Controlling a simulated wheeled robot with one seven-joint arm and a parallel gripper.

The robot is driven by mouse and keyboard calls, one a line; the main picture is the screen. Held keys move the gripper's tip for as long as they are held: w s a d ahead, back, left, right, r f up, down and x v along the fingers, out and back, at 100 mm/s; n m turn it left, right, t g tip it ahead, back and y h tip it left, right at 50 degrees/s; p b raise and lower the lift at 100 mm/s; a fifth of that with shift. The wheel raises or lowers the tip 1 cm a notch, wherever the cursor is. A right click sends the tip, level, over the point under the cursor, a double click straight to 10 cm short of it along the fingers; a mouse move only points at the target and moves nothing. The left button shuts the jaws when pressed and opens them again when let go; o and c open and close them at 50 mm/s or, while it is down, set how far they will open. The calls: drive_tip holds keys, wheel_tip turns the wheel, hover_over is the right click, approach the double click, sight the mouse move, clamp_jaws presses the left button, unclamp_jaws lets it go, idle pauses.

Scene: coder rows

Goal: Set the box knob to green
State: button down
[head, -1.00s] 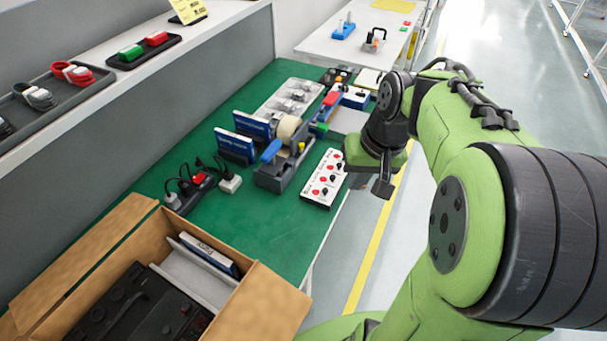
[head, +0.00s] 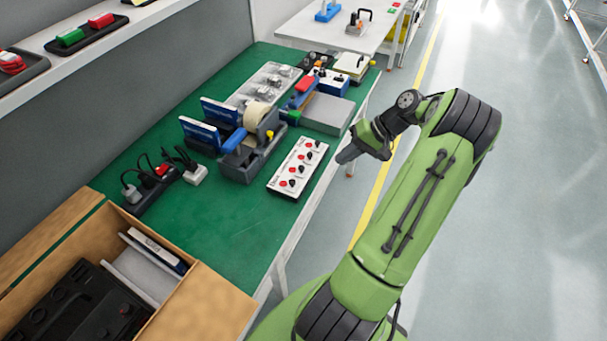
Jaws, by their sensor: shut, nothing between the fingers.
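A white panel (head: 276,186) lies near the right edge of the green bench. It carries a row of several black knobs, each beside a red dot. Its printed labels are too small to read, so I cannot tell which knob is the box knob or where each one points. My gripper (head: 341,158) is shut and empty. In the picture it is right of the panel, by the bench's right edge, pointing left and down. It is apart from the panel and touches no knob.
A tape dispenser (head: 247,160) stands just left of the panel, with blue upright boxes (head: 205,135) behind it. A grey flat box (head: 328,114) lies beyond the panel. A power strip (head: 150,190) and an open carton (head: 205,305) are nearer. Bare green bench lies in front of the panel.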

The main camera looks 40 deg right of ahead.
drive_tip(key=b, duration=0.4)
approach(294, 185)
wheel_tip(294, 185, down, 4)
drive_tip(key=d, duration=0.1)
drive_tip(key=w+a, duration=0.1)
drive_tip(key=w+a+f, duration=0.1)
drive_tip(key=shift+w+a+b, duration=0.3)
drive_tip(key=shift+b, duration=0.1)
drive_tip(key=shift+w+a, duration=0.2)
drive_tip(key=shift+w+a, duration=0.1)
drive_tip(key=shift+w, duration=0.15)
drive_tip(key=shift+w+a+p, duration=0.25)
drive_tip(key=shift+w+p, duration=0.05)
drive_tip(key=shift+w, duration=0.4)
drive_tip(key=shift+w+a+p, duration=0.25)
drive_tip(key=shift+w+p, duration=0.05)
drive_tip(key=shift+w, duration=0.45)
